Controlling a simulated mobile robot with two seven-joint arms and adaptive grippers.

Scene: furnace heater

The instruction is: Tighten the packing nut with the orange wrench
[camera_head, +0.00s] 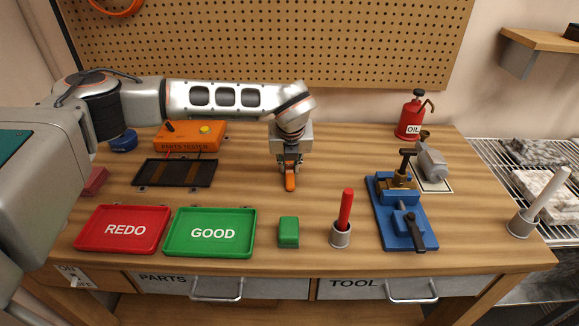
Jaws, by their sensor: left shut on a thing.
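My left gripper (290,163) points down over the middle of the workbench and is shut on the orange wrench (290,181). Only a short orange part of the wrench shows below the fingers; the rest is hidden by the gripper. A brass valve body (397,181) with a dark upright handle sits in the blue vise (402,222) to the right, apart from the gripper. The packing nut is too small to tell on the brass part. My right gripper is not in view.
A red tray (123,248) marked REDO and a green tray (172,247) marked GOOD lie at front left. A green block (288,231) and a red stick in a grey holder (341,236) stand in front. A red oil can (410,119) stands behind the vise.

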